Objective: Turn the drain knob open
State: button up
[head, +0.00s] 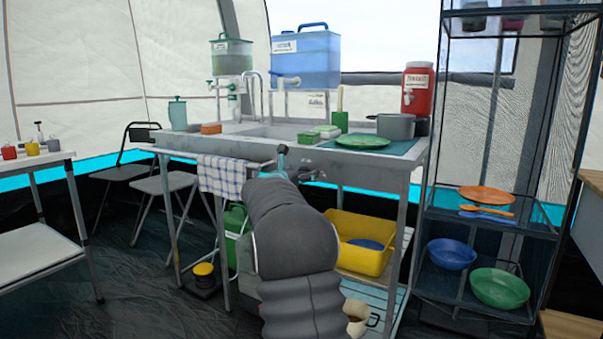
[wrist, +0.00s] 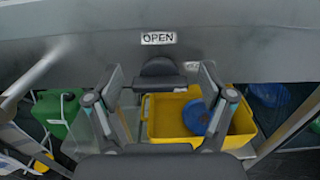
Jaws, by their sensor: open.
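The dark drain knob (wrist: 158,67) shows in the wrist view, on the front edge of the metal sink unit, with a flat bar across its lower side. A white label reading OPEN (wrist: 158,38) is above it on the grey front panel. My gripper (wrist: 160,86) is open, with one finger to the left and one to the right of the knob. Gaps show on both sides, and I cannot tell any contact. In the head view my arm reaches to the front of the sink unit (head: 225,143) and hides the knob.
A yellow tub (head: 345,245) with a blue item inside and a green container (head: 237,222) stand below the sink. A checked towel (head: 222,176) hangs at its front left. A shelf rack with bowls (head: 498,288) stands at the right. The floor at left is partly clear.

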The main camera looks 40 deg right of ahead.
jog(key=shift+d, duration=0.1)
jog(key=c, duration=1.2)
jog(key=shift+o, duration=0.2)
jog(key=n+p, duration=0.1)
jog(key=n, duration=0.3)
jog(key=shift+w+r+n+p, duration=0.15)
jog(key=shift+n+p, duration=0.25)
jog(key=n+p, duration=0.2)
jog(key=n, duration=0.2)
jog(key=shift+n, duration=0.3)
jog(key=n+p, duration=0.2)
jog(key=n, duration=0.1)
jog(key=shift+n, duration=0.3)
jog(key=shift+f+n+p, duration=0.15)
jog(key=shift+n+p, duration=0.65)
jog(key=shift+n, duration=0.4)
jog(key=shift+f+n+p, duration=0.15)
jog(key=shift+n+p, duration=0.65)
jog(key=shift+n, duration=0.4)
